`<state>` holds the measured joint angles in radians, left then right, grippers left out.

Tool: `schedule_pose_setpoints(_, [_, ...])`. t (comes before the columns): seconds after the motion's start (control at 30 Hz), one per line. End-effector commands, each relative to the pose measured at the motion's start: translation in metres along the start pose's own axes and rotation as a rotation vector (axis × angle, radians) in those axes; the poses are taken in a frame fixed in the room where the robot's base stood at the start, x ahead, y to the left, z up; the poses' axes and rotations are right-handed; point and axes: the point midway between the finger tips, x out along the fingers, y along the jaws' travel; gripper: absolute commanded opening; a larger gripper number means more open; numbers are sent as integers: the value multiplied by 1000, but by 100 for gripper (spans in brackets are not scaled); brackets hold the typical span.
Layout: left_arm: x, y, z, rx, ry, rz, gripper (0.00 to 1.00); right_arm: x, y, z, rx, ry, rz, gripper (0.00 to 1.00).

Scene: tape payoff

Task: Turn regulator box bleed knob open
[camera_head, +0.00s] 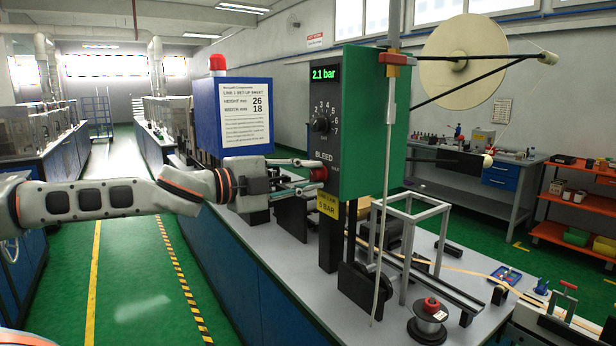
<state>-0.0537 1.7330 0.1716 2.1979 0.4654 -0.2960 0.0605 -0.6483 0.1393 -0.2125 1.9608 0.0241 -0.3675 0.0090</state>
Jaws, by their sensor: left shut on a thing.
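The green regulator box (363,140) stands upright on a dark post on the grey bench. Its dark front panel has a display (325,73) reading 2.1 bar and a black numbered dial (320,125). Below the word BLEED is the red bleed knob (319,174). My left gripper (312,181) comes in from the left, level with the knob, and its fingers are shut on it. The fingers partly hide the knob, so I cannot tell how far it is turned. My right gripper is not in view.
A yellow label (328,205) sits under the knob. A blue box with a set-up sheet (244,115) stands behind my left gripper. A metal frame (407,240) and a spool (429,318) are on the bench to the right. A large tape reel (463,62) hangs above.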

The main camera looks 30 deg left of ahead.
Motion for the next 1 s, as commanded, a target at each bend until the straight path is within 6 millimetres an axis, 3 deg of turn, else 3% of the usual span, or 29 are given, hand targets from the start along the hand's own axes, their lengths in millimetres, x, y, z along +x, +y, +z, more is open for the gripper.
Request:
schedule_pose_setpoints(0.17, [0,-1,0,-1,1,-2,0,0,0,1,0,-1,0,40])
schedule_pose_setpoints(0.2, [0,-1,0,-1,1,-2,28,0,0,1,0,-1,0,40])
schedule_pose_setpoints(0.23, [0,-1,0,-1,1,-2,36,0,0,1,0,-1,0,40])
schedule_pose_setpoints(0.27, [0,-1,0,0,1,-2,38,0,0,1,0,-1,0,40])
schedule_pose_setpoints(0.77, [0,0,0,13,-1,0,38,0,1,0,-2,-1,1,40])
schedule_pose_setpoints(1.0, [0,0,0,233,-13,-2,38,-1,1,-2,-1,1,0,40])
